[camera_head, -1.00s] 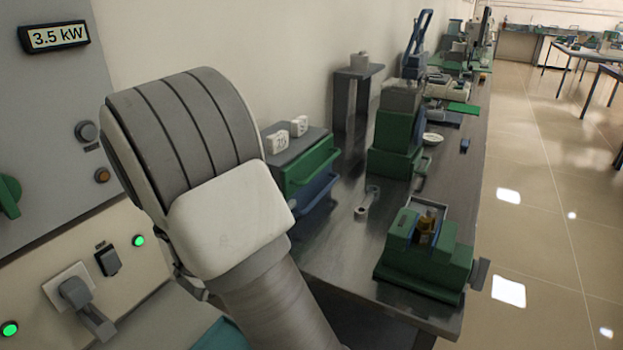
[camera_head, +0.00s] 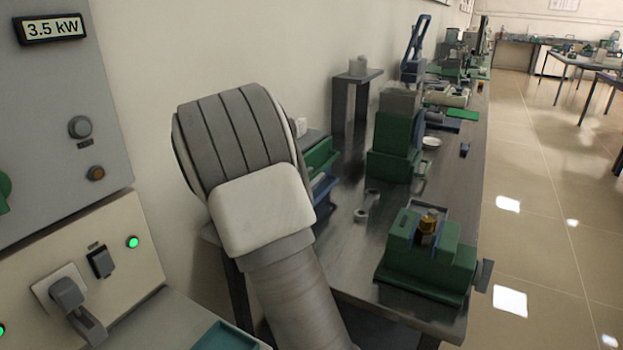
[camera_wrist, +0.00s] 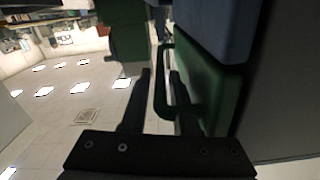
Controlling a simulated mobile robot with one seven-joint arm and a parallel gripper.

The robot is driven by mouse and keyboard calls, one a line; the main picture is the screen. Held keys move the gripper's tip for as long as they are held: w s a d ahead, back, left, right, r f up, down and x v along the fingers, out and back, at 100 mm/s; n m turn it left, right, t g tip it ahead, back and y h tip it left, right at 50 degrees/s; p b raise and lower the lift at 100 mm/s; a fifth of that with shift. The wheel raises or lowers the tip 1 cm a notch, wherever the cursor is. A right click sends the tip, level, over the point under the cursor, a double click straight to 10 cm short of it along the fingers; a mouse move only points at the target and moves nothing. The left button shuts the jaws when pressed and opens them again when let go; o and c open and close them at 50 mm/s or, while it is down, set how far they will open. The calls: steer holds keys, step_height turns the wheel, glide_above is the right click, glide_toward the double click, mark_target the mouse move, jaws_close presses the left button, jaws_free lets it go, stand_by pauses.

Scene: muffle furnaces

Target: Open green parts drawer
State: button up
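The green parts drawer (camera_head: 320,157) is the upper drawer of a small cabinet on the bench, partly hidden by my arm in the head view. Its green front fills the right of the wrist view (camera_wrist: 215,88), and its green bar handle (camera_wrist: 159,90) stands out from it. The blue drawer (camera_head: 323,188) is below it and shows at the top of the wrist view (camera_wrist: 210,25). My gripper (camera_wrist: 158,75) is open, its two dark fingers apart, with the handle showing between them. I cannot tell contact. The head view hides my gripper behind my arm.
A green vise-like device (camera_head: 428,250) and a small metal part (camera_head: 366,207) are on the bench (camera_head: 345,262). A grey panel (camera_head: 65,120) stands at left.

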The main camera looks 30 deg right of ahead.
jaws_close()
stand_by(1.4)
